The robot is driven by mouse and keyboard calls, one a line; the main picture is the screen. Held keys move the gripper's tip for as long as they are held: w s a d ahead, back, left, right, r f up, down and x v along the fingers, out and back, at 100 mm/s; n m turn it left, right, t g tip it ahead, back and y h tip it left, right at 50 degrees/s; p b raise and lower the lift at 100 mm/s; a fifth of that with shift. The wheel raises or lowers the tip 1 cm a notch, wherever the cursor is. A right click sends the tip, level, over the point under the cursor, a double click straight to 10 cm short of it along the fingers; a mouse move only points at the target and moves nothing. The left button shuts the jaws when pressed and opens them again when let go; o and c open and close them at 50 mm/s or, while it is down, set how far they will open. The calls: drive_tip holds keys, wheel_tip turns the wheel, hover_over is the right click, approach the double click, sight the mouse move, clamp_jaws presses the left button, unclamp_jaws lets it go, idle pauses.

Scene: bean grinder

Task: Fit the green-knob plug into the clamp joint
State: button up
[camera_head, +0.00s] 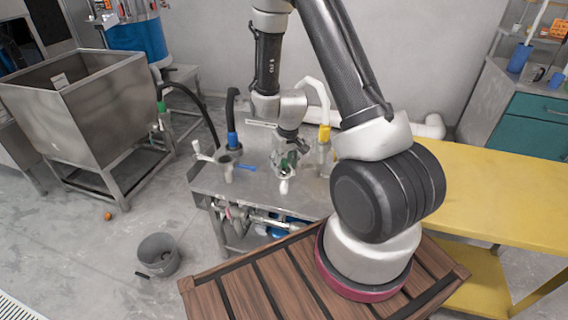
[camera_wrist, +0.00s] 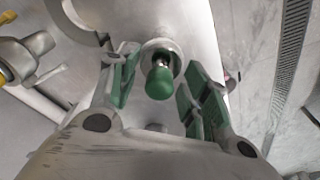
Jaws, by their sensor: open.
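The green-knob plug (camera_wrist: 160,83) shows between my fingers in the wrist view, its rounded green end toward the camera and a short metal neck behind it. Behind it is a pale round fitting (camera_wrist: 162,52), perhaps the clamp joint; I cannot tell whether the plug sits in it. My gripper (camera_wrist: 161,66) is open, with green-padded fingers on either side of the knob and gaps visible on both sides. In the head view my gripper (camera_head: 289,158) points down over the metal table, just above a white fitting (camera_head: 283,186). The knob cannot be told apart from my green pads there.
The metal table (camera_head: 208,181) also carries a white pipe piece (camera_head: 228,172), a blue-collared hose (camera_head: 232,138) and a yellow-collared hose (camera_head: 324,134) close to my gripper. A yellow table (camera_head: 490,195) stands right, a steel hopper (camera_head: 95,115) left, a bucket (camera_head: 158,255) on the floor.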

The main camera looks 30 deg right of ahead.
sight(287, 173)
wheel_tip(287, 173, up, 12)
drive_tip(key=s, duration=0.1)
drive_tip(key=shift+s, duration=0.4)
drive_tip(key=shift+d+f, duration=0.1)
drive_tip(key=s+r+t, duration=0.2)
drive_tip(key=s+r, duration=1.9)
drive_tip(key=r, duration=0.3)
drive_tip(key=shift+s+d+r+t, duration=0.3)
drive_tip(key=shift+r, duration=0.05)
